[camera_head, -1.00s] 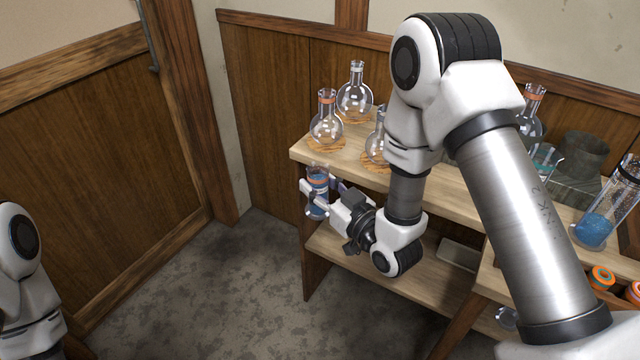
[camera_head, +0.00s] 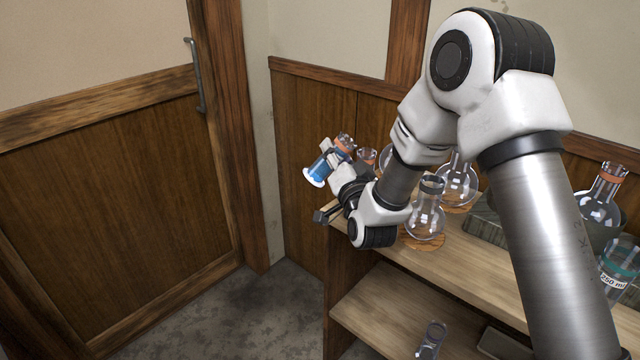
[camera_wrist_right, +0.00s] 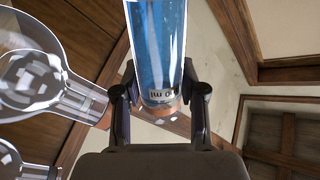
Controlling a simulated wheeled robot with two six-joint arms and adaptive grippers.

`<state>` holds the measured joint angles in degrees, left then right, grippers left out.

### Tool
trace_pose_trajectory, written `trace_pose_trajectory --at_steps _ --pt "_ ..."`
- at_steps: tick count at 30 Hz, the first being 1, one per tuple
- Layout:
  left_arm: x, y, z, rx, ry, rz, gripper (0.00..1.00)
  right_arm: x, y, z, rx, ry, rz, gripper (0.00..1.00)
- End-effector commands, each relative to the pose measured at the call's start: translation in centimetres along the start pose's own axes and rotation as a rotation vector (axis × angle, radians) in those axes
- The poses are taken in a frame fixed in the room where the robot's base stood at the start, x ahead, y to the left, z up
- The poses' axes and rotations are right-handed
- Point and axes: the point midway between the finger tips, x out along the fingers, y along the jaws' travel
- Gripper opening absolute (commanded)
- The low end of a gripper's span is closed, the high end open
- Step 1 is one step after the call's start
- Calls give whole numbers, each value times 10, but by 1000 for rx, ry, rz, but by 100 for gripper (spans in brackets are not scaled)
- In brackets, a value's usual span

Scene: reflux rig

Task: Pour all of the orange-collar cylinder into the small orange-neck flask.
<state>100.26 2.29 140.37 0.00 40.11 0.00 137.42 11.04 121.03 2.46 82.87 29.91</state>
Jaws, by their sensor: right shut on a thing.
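The orange-collar cylinder (camera_head: 320,168) holds blue liquid and is tilted, its collared mouth up to the right and its pale base down to the left. My right gripper (camera_head: 331,161) is shut on it above the shelf's left end. In the wrist view the cylinder (camera_wrist_right: 157,45) stands between the two fingers (camera_wrist_right: 160,95), with the orange collar near the palm. A flask with an orange neck (camera_head: 367,155) is just right of the cylinder's mouth, its body hidden behind my gripper. The wrist view shows an orange-necked flask (camera_wrist_right: 94,106) left of the fingers. My left gripper is out of view.
A grey-collared flask (camera_head: 426,215) and another flask (camera_head: 457,182) stand on the wooden shelf (camera_head: 470,262) right of my wrist. A larger orange-banded flask (camera_head: 603,195) and a beaker (camera_head: 620,265) are at the far right. Open floor lies left of the shelf.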

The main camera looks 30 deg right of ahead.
Motion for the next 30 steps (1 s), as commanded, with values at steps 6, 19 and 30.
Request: trace_pose_trajectory --at_steps 6,19,30 --pt "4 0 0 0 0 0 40 5 3 -11 69 34 19 0" --pt "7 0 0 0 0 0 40 0 -1 3 167 30 -9 0" --pt "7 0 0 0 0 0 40 -38 -9 75 180 -108 -155 0"
